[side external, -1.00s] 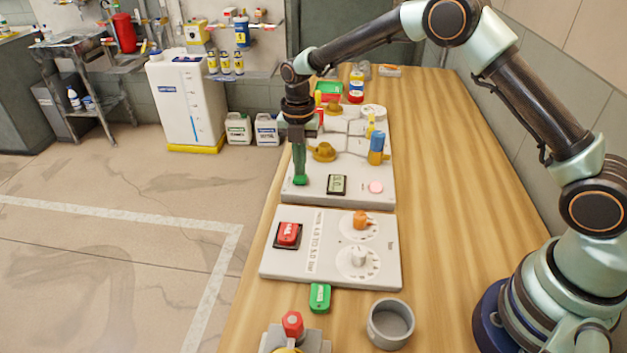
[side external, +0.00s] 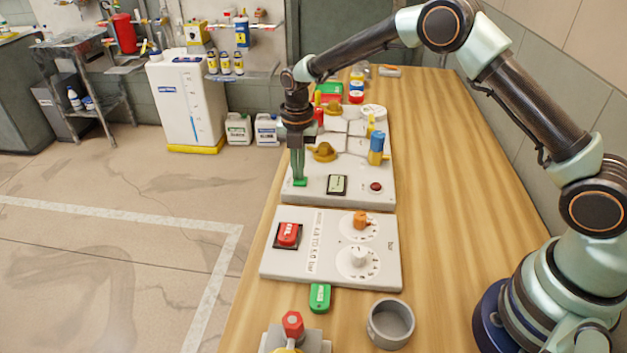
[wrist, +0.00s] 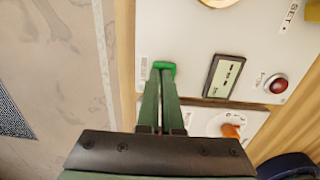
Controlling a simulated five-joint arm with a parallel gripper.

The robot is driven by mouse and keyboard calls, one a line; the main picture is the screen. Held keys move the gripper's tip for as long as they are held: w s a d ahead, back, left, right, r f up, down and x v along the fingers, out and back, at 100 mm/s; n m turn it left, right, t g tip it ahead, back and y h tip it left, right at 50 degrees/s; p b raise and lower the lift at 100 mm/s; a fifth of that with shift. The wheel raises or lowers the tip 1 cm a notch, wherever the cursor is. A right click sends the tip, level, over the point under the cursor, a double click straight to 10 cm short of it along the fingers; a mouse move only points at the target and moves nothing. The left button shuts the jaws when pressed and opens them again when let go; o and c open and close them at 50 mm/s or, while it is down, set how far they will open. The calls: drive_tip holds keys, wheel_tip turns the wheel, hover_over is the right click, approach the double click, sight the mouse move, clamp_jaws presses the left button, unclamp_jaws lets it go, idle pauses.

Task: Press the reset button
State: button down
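The green button (side external: 300,182) sits at the near left corner of the far white panel (side external: 350,192). It also shows in the wrist view (wrist: 166,66), partly covered by my fingertips. My gripper (side external: 298,178) points down with its tips at the green button. In the wrist view the fingers of my gripper (wrist: 158,74) come together at the tips with nothing between them. They appear to touch the button; how far it is pressed in cannot be told. On the same panel are a small display (side external: 337,184) and a dark red round lamp (side external: 376,187).
A nearer panel (side external: 310,270) holds a red switch (side external: 288,234), an orange knob (side external: 360,219) and a white knob (side external: 358,257). A blue-and-yellow valve part (side external: 376,148) and a brass fitting (side external: 323,152) stand behind the display.

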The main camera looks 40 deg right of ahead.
wheel_tip(320, 180, up, 14)
idle(0.6)
idle(0.5)
